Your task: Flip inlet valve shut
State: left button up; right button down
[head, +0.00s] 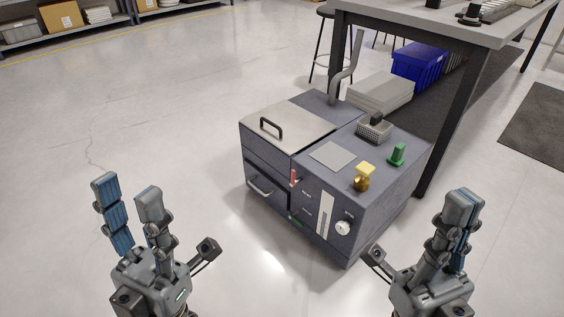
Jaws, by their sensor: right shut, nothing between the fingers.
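A grey box-shaped machine (320,190) stands on the floor in the middle of the head view. On its top right, a brass fitting with a yellow handle (364,171) stands upright, and a green fitting (397,154) stands behind it. On the front are an upright red lever (293,177), a green lever (296,219) low down and a white round knob (343,228). No readable label shows which one is the inlet valve. My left gripper (128,192) is open and empty, left of the machine. My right gripper (464,198) is shut and empty, right of the machine, touching nothing.
A workbench (425,25) stands behind the machine, with a blue crate (418,64) and grey slabs (380,93) under it. A wire basket (374,130) and a black lid handle (271,128) rise from the machine's top. The floor at left is clear.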

aim_at(294, 182)
jog(key=i+j, duration=0.3)
jog(key=j, duration=0.2)
jog(key=i+j+u, duration=0.1)
jog(key=i+j, duration=0.2)
jog(key=j, duration=0.2)
jog(key=i+j, duration=0.35)
jog(key=j+u, duration=0.05)
jog(key=j, duration=0.05)
